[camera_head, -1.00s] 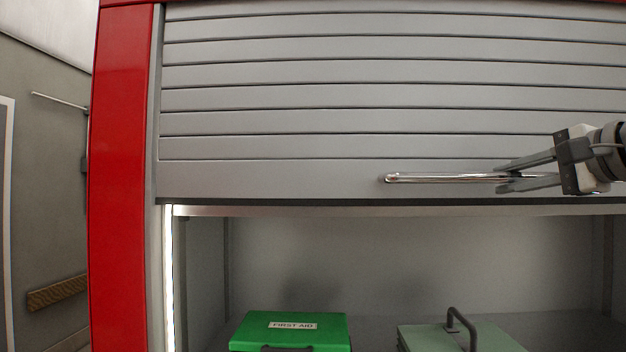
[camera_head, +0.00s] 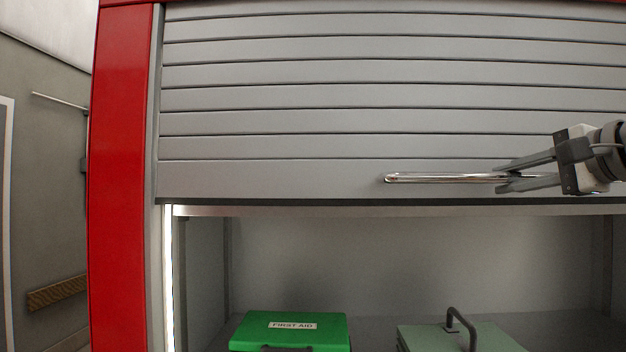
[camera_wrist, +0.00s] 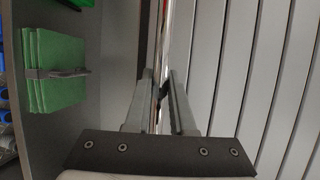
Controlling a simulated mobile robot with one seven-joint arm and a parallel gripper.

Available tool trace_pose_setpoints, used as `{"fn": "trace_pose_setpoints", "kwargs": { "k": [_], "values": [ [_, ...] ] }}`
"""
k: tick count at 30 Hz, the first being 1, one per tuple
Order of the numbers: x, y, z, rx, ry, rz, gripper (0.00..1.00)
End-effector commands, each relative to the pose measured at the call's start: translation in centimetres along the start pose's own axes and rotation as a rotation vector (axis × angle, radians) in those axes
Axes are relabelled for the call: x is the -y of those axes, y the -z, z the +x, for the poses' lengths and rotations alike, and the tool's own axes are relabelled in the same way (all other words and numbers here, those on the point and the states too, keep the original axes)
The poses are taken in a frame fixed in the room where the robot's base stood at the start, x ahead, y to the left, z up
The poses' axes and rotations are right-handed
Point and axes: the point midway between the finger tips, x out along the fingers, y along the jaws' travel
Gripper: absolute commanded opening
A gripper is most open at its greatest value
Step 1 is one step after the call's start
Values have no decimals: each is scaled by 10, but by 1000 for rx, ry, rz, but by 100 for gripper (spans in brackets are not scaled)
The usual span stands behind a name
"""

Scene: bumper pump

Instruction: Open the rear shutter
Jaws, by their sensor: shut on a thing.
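The rear shutter (camera_head: 300,98) is a grey slatted roller door, partly raised, with its lower edge above an open compartment. A shiny bar handle (camera_head: 440,177) runs across its bottom slat. My gripper (camera_head: 505,178) comes in from the right and is shut on the handle near the bar's right part. In the wrist view the handle (camera_wrist: 162,60) runs between the two fingers (camera_wrist: 160,95), and the shutter slats (camera_wrist: 250,70) lie to the right. The right end of the handle is hidden behind my gripper in the head view.
Below the shutter, the compartment holds a green first aid box (camera_head: 292,330) and a pale green case (camera_head: 485,338) with a dark handle. A red frame post (camera_head: 122,180) stands at the left. The space between the shutter edge and the boxes is clear.

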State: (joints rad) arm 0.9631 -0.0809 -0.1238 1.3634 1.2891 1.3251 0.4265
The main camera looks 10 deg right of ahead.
Motion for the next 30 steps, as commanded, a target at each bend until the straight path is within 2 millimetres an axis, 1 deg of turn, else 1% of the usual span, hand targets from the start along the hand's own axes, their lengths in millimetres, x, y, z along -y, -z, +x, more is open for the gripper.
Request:
{"fn": "trace_pose_setpoints", "kwargs": {
  "k": [9,14,17,20,30],
  "values": [
    [1,0,0,0,0,0,0],
    [10,-1,-2,0,1,-1,0],
    [23,-2,-4,-1,3,-2,0],
    [41,-4,-8,0,4,-2,0],
    [118,-10,-22,0,6,-3,0]
  ]
}}
